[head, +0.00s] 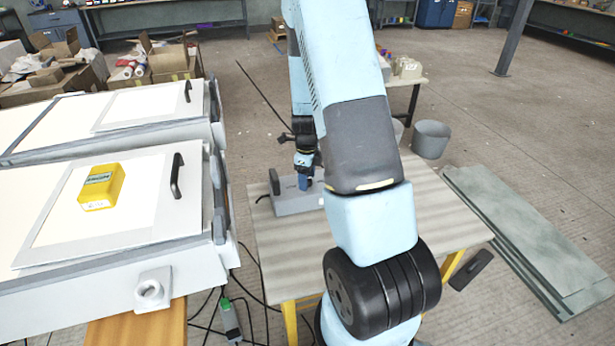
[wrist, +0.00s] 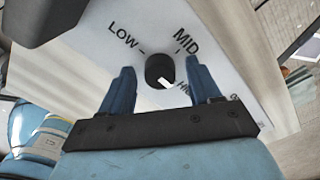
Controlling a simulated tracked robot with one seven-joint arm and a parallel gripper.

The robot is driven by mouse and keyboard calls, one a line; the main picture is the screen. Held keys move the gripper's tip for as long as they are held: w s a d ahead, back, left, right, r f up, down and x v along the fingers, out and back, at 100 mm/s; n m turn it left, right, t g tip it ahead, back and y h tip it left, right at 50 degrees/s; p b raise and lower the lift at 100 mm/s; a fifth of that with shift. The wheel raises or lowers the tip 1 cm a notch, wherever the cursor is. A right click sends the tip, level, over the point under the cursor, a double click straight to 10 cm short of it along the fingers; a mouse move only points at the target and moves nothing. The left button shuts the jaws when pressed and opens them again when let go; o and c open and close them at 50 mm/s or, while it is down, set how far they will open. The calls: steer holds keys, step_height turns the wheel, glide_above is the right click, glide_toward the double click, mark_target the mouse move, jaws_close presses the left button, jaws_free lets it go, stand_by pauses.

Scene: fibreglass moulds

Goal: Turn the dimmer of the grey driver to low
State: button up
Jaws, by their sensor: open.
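The grey driver (head: 297,203) is a low box on the table, with a black handle (head: 274,182) at its left end. Its top face fills much of the wrist view, printed LOW, MID and HIGH. The black round dimmer knob (wrist: 159,69) has a white pointer mark at its lower right edge, on the side of the HIGH label. My gripper (head: 305,183) is over the driver, pointing down. In the wrist view my gripper (wrist: 160,66) is open, one blue finger on each side of the knob, with gaps visible. The right finger partly covers the HIGH label.
The table (head: 440,222) is bare to the right of the driver. A white mould (head: 60,275) with a yellow box (head: 101,187) on its lid stands at the left. A grey bin (head: 431,139) and flat boards (head: 535,240) are on the floor at the right.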

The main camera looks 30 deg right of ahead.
steer(key=c, duration=1)
steer(key=shift+d, duration=0.15)
